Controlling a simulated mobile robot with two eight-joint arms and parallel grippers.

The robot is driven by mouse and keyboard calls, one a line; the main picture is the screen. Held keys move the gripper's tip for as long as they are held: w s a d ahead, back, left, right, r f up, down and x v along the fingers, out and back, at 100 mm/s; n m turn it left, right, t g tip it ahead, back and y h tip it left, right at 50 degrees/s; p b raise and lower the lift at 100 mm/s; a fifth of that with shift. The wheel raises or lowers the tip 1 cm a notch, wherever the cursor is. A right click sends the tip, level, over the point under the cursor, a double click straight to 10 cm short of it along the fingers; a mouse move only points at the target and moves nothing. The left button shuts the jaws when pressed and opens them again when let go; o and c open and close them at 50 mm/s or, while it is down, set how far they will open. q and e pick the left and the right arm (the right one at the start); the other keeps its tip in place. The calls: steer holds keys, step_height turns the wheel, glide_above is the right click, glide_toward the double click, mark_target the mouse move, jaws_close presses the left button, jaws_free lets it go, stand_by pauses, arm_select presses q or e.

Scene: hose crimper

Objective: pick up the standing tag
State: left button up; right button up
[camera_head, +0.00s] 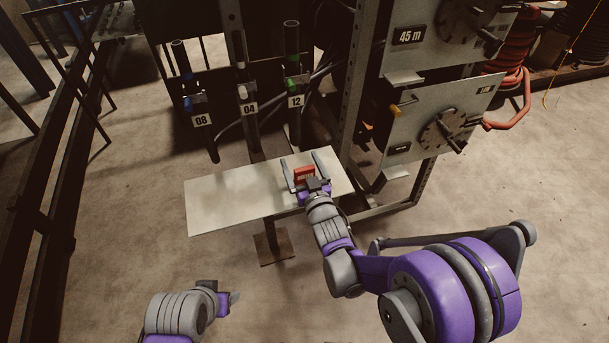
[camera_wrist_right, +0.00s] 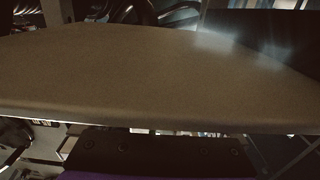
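The red standing tag (camera_head: 304,174) is upright on the pale table (camera_head: 225,200), near the table's right end. My right gripper (camera_head: 300,157) is open, with one finger on each side of the tag. A gap shows between the tag and the fingers, and the gripper's body hides the tag's foot. The right wrist view shows a wide brown surface close up, and neither the tag nor the fingertips can be made out there. My left gripper (camera_head: 230,299) is low at the bottom, away from the table, and its opening cannot be made out.
Behind the table stand upright tubes labelled 08 (camera_head: 201,120), 04 (camera_head: 249,107) and 12 (camera_head: 296,101). A metal frame with dial panels (camera_head: 440,115) rises close to the table's right end. The table's left half is clear.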

steer(key=c, duration=1.2)
